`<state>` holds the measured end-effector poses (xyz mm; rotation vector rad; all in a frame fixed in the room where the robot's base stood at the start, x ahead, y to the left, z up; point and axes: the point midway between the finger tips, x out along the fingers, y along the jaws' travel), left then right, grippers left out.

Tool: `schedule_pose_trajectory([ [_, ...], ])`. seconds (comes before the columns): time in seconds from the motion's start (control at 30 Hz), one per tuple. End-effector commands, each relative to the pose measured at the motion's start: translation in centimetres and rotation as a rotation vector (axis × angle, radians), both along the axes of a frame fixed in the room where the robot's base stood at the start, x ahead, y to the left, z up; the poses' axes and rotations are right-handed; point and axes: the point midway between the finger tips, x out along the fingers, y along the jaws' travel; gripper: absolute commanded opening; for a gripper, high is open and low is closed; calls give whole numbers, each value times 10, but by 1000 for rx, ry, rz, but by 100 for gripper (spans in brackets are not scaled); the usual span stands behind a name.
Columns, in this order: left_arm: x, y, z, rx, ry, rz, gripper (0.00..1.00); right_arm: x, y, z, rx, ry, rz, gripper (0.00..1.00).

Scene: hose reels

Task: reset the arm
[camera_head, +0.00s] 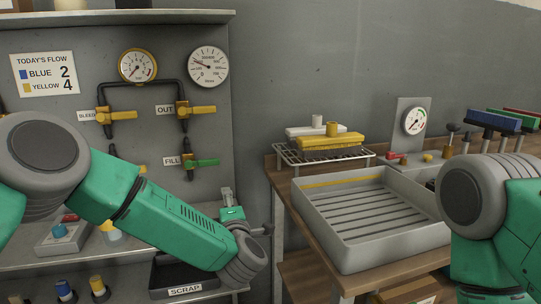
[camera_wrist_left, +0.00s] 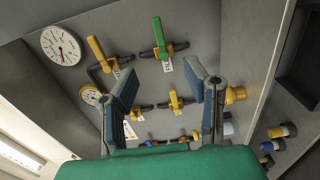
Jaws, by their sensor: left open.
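My left arm reaches across the left of the head view, in front of the valve panel (camera_head: 75,125). My left gripper (camera_head: 240,212) is partly hidden behind its own wrist, near the panel's right edge. In the left wrist view, the left gripper (camera_wrist_left: 168,98) has its two fingers wide apart, with nothing held between them. Valves on the panel show beyond the fingers. My right arm shows at the right edge of the head view, bent, and its gripper is out of the picture.
A grey ribbed tray (camera_head: 335,258) sits on the wooden bench at right, with a yellow brush (camera_head: 330,141) on a wire rack (camera_head: 290,157) behind. A scrap bin (camera_head: 205,284) is below the left arm. A green-handled valve (camera_head: 202,162) is close above the left forearm.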

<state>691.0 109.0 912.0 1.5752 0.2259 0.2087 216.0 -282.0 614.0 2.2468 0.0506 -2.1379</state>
Motion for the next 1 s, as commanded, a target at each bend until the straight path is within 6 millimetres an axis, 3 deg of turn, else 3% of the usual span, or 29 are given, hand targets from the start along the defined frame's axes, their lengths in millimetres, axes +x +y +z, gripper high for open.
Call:
schedule_pose_trajectory([
  [0.37, -32, -12, -66, 210, 173, -171, 41, 0, 0, 0, 0, -1, 0, 40],
  [0.63, -87, -6, -145, 449, 385, -376, 41, 0, 0, 0, 0, 0, 0, 40],
  [0.77, -137, 9, -197, 607, 543, -526, 41, 0, 0, 0, 0, 0, 0, 40],
  [0.9, -219, 43, -255, 807, 766, -742, 41, 0, 0, 0, 0, 0, 0, 40],
  [1.0, -283, 74, -284, 927, 924, -905, 41, 0, 0, 0, 0, 0, 0, 40],
])
